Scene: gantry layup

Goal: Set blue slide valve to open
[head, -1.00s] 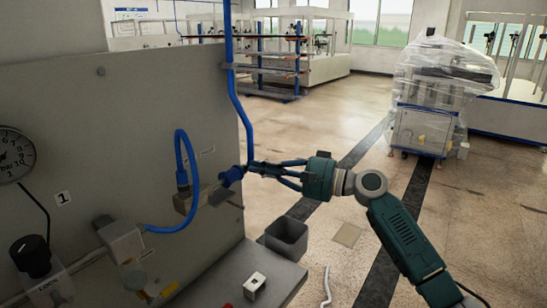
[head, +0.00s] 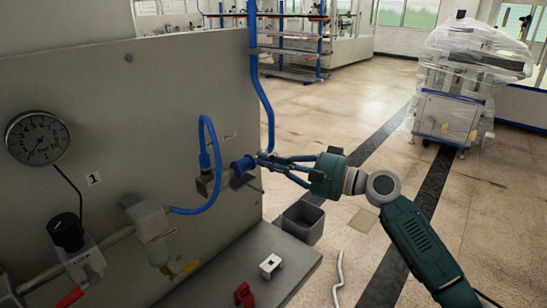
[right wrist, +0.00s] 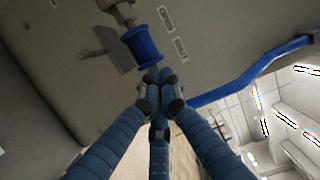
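The blue slide valve (head: 243,165) sits on a fitting on the grey panel's right part, left of my right gripper (head: 262,158). In the right wrist view its ribbed blue sleeve (right wrist: 141,43) is just above the fingertips. OPEN and SHUT labels (right wrist: 173,32) are on the panel beside it. My right gripper's fingers (right wrist: 158,80) are drawn together, with nothing seen between them. The tips are at the sleeve's end; I cannot tell whether they touch it. My left gripper is not in view.
A looped blue hose (head: 212,150) rises left of the valve, and a hanging blue hose (head: 263,95) runs close to its right. A pressure gauge (head: 37,138) is on the panel. A grey bin (head: 303,222) stands below.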

